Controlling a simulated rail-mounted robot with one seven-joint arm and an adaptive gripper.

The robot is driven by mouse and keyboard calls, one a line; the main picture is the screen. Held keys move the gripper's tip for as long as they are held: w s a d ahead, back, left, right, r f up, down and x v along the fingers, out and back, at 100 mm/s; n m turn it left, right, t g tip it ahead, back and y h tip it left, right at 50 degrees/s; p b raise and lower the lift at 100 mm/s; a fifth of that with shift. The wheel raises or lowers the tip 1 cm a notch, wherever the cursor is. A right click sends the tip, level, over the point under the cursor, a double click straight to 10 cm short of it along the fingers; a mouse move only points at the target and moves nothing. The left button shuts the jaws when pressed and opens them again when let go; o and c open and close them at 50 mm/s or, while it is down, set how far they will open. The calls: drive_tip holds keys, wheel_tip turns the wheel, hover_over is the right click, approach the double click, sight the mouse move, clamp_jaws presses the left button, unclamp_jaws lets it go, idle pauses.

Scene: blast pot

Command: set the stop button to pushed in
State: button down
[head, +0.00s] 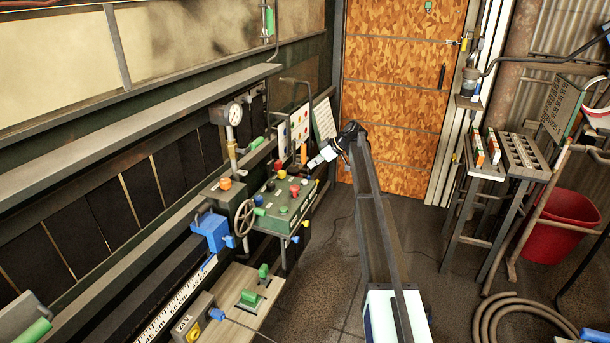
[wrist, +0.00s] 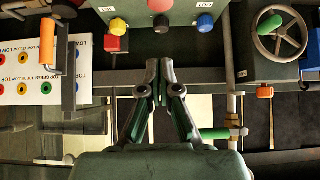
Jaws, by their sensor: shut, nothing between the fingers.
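A grey-green control box (head: 262,207) stands at the wall bench. Its top carries several coloured buttons, among them a red button (head: 294,190). I cannot tell which button is the stop button, nor whether any is pushed in. My gripper (wrist: 159,80) is shut and empty, its tips below the button row in the wrist view.
A handwheel (wrist: 277,33) with a green knob is at the right of the wrist view. A white plate with coloured dots (wrist: 40,72) and an orange-handled lever (wrist: 47,40) are at the left.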

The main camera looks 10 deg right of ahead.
drive_tip(key=p, duration=0.3)
hover_over(293, 186)
drive_tip(key=s+d, duration=0.1)
drive_tip(key=d, duration=0.1)
wheel_tip(293, 186, down, 7)
drive_tip(key=shift+s+a+r, duration=0.1)
drive_tip(key=shift+s, duration=0.05)
wheel_tip(293, 186, down, 2)
drive_tip(key=shift+s+f+p, duration=0.1)
drive_tip(key=shift+f+p, duration=0.15)
drive_tip(key=shift+p, duration=0.25)
drive_tip(key=shift+f, duration=0.7)
